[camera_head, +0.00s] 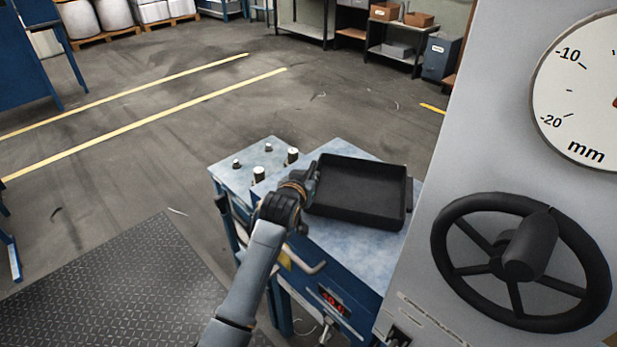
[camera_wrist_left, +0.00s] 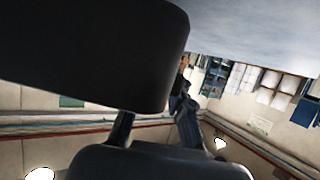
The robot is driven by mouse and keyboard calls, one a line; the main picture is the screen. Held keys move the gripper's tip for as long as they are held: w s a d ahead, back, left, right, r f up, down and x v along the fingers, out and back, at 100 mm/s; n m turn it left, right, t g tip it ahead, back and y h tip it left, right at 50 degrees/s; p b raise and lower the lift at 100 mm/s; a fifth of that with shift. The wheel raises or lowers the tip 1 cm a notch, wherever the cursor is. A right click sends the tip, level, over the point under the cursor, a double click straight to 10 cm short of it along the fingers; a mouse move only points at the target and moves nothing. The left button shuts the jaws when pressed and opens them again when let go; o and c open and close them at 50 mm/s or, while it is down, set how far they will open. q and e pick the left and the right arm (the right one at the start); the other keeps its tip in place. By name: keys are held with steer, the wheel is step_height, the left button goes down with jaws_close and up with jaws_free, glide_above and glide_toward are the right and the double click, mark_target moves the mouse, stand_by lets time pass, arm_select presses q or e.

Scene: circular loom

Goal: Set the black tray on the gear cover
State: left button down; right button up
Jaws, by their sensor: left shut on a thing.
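The black tray (camera_head: 358,190) is a shallow rectangular tray with its open side up, at the centre right of the head view. My left gripper (camera_head: 309,186) is shut on its left wall. The tray hangs over the worn blue-grey top of the blue machine housing, which looks like the gear cover (camera_head: 345,252). I cannot tell whether the tray touches this top. In the left wrist view the tray (camera_wrist_left: 90,50) is a large dark shape filling the upper left, by the gripper fingers (camera_wrist_left: 155,125). My right gripper is not in view.
Several metal pegs (camera_head: 259,174) stand on the blue top left of the tray. A grey machine panel with a black handwheel (camera_head: 520,262) and a dial (camera_head: 590,95) rises close on the right. A bent handle (camera_head: 308,263) sticks out at the front. Floor at left is open.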

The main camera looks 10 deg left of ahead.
arm_select(q)
steer(key=shift+f, duration=0.35)
steer(key=c, duration=1.1)
jaws_free()
steer(key=shift+c, duration=0.2)
steer(key=shift+f, duration=0.1)
steer(key=v, duration=1.2)
